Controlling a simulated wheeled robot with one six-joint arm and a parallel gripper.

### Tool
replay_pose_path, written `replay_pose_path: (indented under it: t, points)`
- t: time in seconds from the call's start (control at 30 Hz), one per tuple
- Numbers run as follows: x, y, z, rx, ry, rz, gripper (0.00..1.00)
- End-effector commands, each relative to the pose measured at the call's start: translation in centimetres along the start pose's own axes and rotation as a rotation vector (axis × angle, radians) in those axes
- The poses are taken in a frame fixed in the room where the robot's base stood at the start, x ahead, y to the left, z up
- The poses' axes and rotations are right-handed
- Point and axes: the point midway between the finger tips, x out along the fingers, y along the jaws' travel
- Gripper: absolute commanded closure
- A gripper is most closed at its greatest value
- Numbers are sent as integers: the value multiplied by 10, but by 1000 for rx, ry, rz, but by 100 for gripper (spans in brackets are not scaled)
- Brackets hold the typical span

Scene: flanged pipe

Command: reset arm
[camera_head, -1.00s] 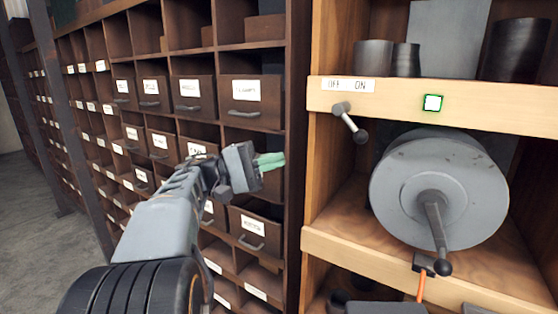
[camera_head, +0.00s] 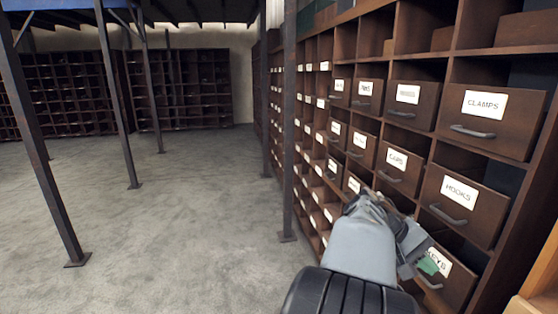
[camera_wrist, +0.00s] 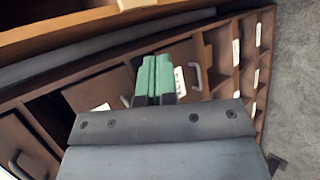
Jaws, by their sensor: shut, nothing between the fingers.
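My gripper (camera_head: 432,262) is at the lower right in the head view, in front of the drawer cabinet. Its green fingers are together and hold nothing. The fingers also show in the wrist view (camera_wrist: 153,80), side by side and pointing towards the cabinet. My arm reaches up from the bottom of the head view and partly covers a lower drawer (camera_head: 447,277), whose label is partly hidden.
A brown cabinet of labelled drawers and open cubbies fills the right, with a CLAMPS drawer (camera_head: 490,118) and a HOOKS drawer (camera_head: 462,204). Dark metal posts (camera_head: 127,130) stand at left. The grey floor (camera_head: 190,230) between them is open. Shelves (camera_head: 185,90) line the far wall.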

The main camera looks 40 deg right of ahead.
Motion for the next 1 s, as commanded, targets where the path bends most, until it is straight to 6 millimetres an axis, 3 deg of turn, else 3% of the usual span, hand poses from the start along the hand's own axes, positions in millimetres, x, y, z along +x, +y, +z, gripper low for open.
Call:
replay_pose_path:
  t: [0.03, 0.1, 0.2, 0.27, 0.3, 0.43, 0.53, 0.7, 0.87, 1.0]
  points:
    - [-22, -34, -10, -30, 109, -95, 100]
    - [-51, -82, -18, -65, 242, -233, 100]
    - [-98, -147, -17, -122, 410, -422, 100]
    - [-128, -184, -8, -161, 499, -532, 100]
    - [-148, -206, 2, -190, 551, -602, 100]
    - [-202, -265, 45, -307, 682, -794, 100]
    - [-226, -291, 80, -407, 740, -873, 100]
    - [-248, -307, 119, -555, 824, -890, 100]
    - [-261, -312, 136, -625, 874, -888, 100]
    - [-262, -312, 137, -631, 877, -888, 100]
